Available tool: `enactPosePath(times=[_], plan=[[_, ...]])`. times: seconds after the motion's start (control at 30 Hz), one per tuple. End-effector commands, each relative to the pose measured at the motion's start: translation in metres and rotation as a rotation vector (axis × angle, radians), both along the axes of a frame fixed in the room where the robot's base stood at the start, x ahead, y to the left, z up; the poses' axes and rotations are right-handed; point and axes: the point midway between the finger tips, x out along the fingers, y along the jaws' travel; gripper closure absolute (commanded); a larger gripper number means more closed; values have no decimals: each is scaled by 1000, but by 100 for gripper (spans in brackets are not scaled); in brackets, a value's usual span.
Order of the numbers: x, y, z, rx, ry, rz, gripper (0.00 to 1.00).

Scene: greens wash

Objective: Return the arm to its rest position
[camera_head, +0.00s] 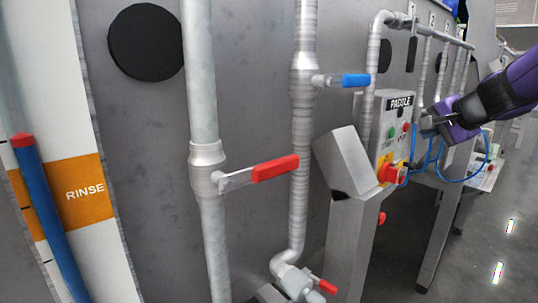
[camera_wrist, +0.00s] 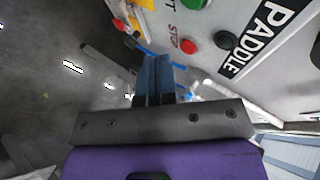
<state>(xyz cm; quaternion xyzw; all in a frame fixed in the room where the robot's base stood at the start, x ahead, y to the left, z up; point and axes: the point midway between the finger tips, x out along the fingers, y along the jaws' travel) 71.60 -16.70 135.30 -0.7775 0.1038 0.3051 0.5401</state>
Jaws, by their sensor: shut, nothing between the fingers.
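My gripper (camera_head: 427,128) is at the end of my purple arm, at the right of the head view. It is beside the grey PADDLE control box (camera_head: 383,143) and looks close to its buttons, but I cannot tell whether it touches. In the wrist view my gripper's fingers (camera_wrist: 154,72) are together with nothing between them. The box face with its PADDLE label (camera_wrist: 262,40), a green button (camera_wrist: 194,4), a black button (camera_wrist: 226,40) and a red button (camera_wrist: 118,25) fills the upper right of that view.
Vertical pipes carry a red-handled valve (camera_head: 275,168) and a blue-handled valve (camera_head: 356,80). A red and yellow stop button (camera_head: 392,173) sits low on the box. Blue cables (camera_head: 432,160) hang near my gripper. Open grey floor (camera_head: 480,255) lies at the lower right.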

Motion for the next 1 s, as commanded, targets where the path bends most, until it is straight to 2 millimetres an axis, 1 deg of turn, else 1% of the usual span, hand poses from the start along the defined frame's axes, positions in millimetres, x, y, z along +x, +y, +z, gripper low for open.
enactPosePath(times=[0.03, 0.1, 0.17, 0.2, 0.27, 0.3, 0.37, 0.4, 0.5, 0.6, 0.7, 0.83, 1.0], plan=[[-18, 23, 6, -50, 9, 77, 100], [-45, 49, 7, -123, 34, 182, 100], [-68, 68, 7, -186, 57, 265, 100], [-85, 79, 6, -229, 74, 319, 100], [-110, 92, 4, -295, 100, 395, 100], [-127, 100, 2, -341, 117, 444, 100], [-152, 108, -3, -411, 145, 513, 100], [-169, 112, -6, -458, 164, 555, 100], [-209, 115, -15, -578, 209, 648, 100], [-243, 113, -23, -687, 252, 717, 100], [-266, 107, -30, -773, 285, 760, 100], [-282, 101, -36, -839, 311, 787, 100], [-287, 98, -37, -860, 321, 794, 100]])
